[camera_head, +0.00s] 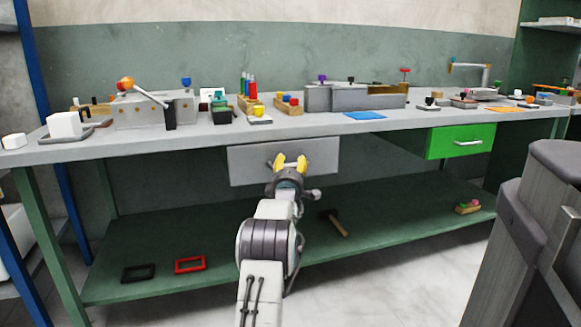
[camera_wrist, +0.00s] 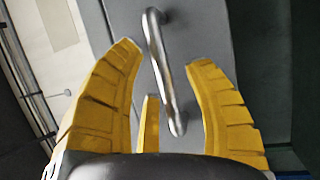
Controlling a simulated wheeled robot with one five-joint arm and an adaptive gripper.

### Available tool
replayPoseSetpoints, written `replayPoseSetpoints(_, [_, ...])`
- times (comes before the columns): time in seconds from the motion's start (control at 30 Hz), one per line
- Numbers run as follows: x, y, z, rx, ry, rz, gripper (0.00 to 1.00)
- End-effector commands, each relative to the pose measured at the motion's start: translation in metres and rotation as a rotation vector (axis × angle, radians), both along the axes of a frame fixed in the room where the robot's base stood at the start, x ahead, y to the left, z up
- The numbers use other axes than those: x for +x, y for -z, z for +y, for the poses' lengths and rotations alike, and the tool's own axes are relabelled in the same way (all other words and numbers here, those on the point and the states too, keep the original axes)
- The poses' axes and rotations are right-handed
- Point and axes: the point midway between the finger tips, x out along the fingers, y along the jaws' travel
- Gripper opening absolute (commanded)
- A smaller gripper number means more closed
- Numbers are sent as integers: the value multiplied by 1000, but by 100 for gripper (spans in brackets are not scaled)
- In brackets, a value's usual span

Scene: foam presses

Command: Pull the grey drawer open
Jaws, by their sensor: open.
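The grey drawer (camera_head: 240,168) hangs under the left-centre part of the workbench, and its front looks flush with the bench edge. My gripper (camera_head: 290,163) is in front of the drawer, with its yellow fingers open. In the head view the gripper covers most of the drawer's handle. In the wrist view the metal bar handle (camera_wrist: 161,68) runs down the grey drawer front (camera_wrist: 225,25) and lies between my open yellow fingers (camera_wrist: 168,58). I cannot tell whether any finger touches it.
A green drawer (camera_head: 450,143) with its own handle is to the right. The bench top (camera_head: 330,130) above carries fixtures, blocks and a blue mat (camera_head: 364,115). The lower shelf (camera_head: 385,210) holds a hammer (camera_head: 335,222), a red frame (camera_head: 190,265) and a black frame (camera_head: 138,273).

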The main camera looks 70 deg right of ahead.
Motion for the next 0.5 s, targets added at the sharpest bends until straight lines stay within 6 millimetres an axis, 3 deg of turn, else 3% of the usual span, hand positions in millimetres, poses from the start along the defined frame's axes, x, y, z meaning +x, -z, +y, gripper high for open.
replayPoseSetpoints(0.5, [1, 0, -3, 0, 0, 0, 48])
